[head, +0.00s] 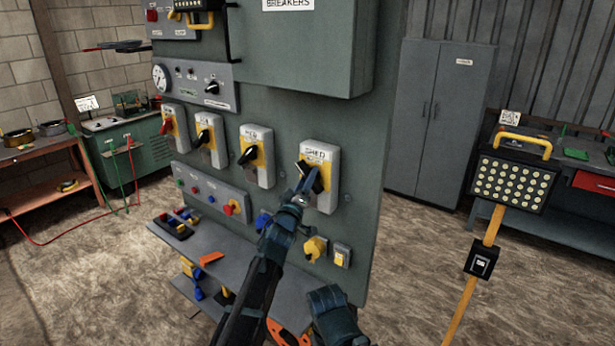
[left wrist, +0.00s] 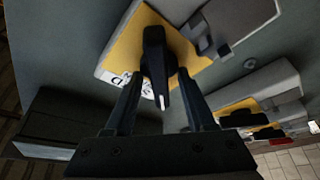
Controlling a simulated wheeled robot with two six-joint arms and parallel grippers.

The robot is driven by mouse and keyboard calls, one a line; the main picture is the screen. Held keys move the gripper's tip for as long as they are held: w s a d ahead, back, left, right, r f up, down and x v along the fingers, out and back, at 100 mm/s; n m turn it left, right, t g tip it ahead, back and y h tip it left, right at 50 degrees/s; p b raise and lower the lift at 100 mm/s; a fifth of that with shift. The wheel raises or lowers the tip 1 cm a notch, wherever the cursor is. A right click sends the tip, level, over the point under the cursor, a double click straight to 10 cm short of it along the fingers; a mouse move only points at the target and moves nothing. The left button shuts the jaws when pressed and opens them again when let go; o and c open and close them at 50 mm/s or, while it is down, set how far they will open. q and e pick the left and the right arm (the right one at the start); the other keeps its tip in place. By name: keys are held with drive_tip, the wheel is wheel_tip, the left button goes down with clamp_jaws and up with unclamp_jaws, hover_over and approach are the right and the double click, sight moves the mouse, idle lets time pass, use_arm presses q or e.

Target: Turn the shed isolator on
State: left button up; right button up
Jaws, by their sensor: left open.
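The shed isolator (head: 331,158) is a grey box with a yellow plate and a black rotary handle, at the right end of a row of similar isolators on the panel. My left gripper (head: 308,184) is at the front of it, partly covering the handle. In the left wrist view, the black handle (left wrist: 155,52) with a white pointer mark lies between the two fingers of my left gripper (left wrist: 162,85). The fingers are open, with gaps visible beside the handle. The handle's exact setting is hard to read in the head view.
Other isolators (head: 257,155) stand to the left on the panel. A yellow knob (head: 314,247) and a small switch (head: 342,256) sit below. A shelf (head: 232,262) juts out under the panel. A yellow lamp stand (head: 487,240) is at the right; floor between is clear.

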use_arm(q)
drive_tip(key=shift+w, duration=0.1)
drive_tip(key=shift+c, duration=0.2)
clamp_jaws()
